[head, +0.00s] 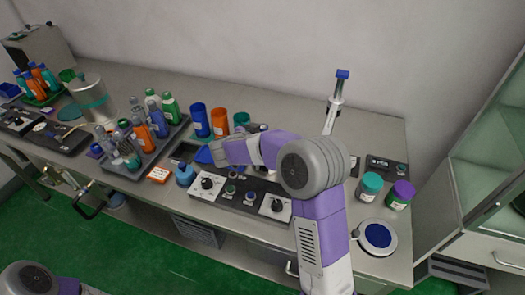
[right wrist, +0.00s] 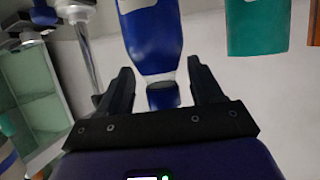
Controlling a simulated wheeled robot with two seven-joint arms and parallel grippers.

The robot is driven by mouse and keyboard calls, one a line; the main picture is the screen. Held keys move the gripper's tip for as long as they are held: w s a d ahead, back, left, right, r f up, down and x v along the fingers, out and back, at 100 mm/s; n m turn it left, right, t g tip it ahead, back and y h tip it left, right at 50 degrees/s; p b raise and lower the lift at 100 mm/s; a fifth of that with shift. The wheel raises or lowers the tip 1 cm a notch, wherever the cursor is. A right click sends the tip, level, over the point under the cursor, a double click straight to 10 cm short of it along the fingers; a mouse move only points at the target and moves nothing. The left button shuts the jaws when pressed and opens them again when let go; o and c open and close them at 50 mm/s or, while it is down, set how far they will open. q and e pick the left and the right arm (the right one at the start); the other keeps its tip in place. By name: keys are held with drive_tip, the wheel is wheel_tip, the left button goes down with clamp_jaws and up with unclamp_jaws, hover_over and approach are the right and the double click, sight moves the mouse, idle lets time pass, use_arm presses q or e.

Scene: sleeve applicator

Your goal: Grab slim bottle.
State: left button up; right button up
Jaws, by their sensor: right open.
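In the right wrist view, a blue bottle (right wrist: 152,38) with a white band, a narrowing end and a dark cap (right wrist: 163,96) appears upside down. Its capped end lies in line with the gap between the fingers of my right gripper (right wrist: 160,88). The gripper is open, and gaps show on both sides of the cap. In the head view my right arm reaches left over the bench, and its gripper is hard to make out there. Several slim bottles, including a blue one (head: 158,122) and a green one (head: 170,107), stand in the grey rack (head: 119,168). I cannot match the wrist-view bottle to one. My left gripper is out of view.
Blue (head: 200,119) and orange (head: 219,122) containers stand behind my right arm. A control panel (head: 238,205) lies at the bench's front. Teal (head: 371,185) and purple-capped (head: 400,194) jars stand at right. A teal container (right wrist: 258,24) shows beside the bottle.

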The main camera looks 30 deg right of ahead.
drive_tip(key=shift+x, duration=0.9)
drive_tip(key=shift+c, duration=0.5)
clamp_jaws()
